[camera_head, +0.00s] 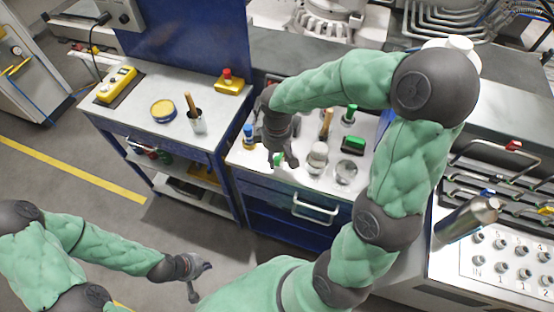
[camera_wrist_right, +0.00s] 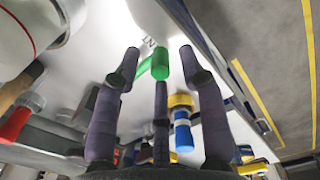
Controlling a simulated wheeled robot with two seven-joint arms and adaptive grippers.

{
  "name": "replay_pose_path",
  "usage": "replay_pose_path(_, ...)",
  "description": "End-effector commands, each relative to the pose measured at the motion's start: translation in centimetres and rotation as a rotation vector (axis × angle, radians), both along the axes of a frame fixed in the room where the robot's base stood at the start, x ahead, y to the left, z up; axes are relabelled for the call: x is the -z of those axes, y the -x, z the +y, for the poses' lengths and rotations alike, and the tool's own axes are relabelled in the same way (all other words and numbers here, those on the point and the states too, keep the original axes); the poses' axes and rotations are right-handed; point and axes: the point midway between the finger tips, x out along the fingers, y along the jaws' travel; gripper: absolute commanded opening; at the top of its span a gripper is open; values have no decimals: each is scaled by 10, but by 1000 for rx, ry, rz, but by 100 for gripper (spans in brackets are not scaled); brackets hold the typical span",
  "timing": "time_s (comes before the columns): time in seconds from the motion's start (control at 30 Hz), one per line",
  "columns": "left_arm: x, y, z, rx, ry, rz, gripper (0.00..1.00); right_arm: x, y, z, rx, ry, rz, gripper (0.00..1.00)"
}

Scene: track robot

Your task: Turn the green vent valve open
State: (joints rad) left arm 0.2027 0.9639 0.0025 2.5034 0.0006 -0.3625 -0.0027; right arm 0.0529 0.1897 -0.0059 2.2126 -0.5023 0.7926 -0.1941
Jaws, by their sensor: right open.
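The green vent valve shows as a green knob (camera_wrist_right: 161,62) with a green lever beside it in the right wrist view, on a pale surface. In the head view only a small green part (camera_head: 278,160) shows beside my right fingers. My right gripper (camera_head: 283,158) points down over the white worktop, and its fingers also show in the right wrist view (camera_wrist_right: 160,72). They are spread apart around the green knob, with a gap on both sides; I cannot tell whether the middle finger touches it. My left gripper (camera_head: 203,280) is open and empty, low over the floor.
A blue-and-yellow fitting (camera_head: 248,132) stands left of my right gripper. A jar (camera_head: 317,157), a glass (camera_head: 345,172), a green block (camera_head: 353,146) and a green-topped item (camera_head: 349,114) stand to its right. A side cart (camera_head: 140,117) holds a cup and yellow items.

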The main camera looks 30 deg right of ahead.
Motion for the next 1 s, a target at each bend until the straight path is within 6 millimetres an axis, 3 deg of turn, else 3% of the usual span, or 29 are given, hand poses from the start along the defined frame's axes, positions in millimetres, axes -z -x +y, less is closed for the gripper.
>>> replay_pose_path(0.13,4,0,0,0,0,0,0,11,0,0,2,-1,0,42)
replay_pose_path(0.47,4,0,0,0,0,-1,0,13,0,0,2,-1,0,42)
replay_pose_path(0.6,4,0,0,0,0,0,0,13,0,0,1,-1,0,5)
replay_pose_path(0.63,4,0,0,0,0,0,0,13,0,0,2,-1,0,0)
replay_pose_path(1.0,4,0,0,0,0,0,0,13,-4,7,-2,-1,0,0)
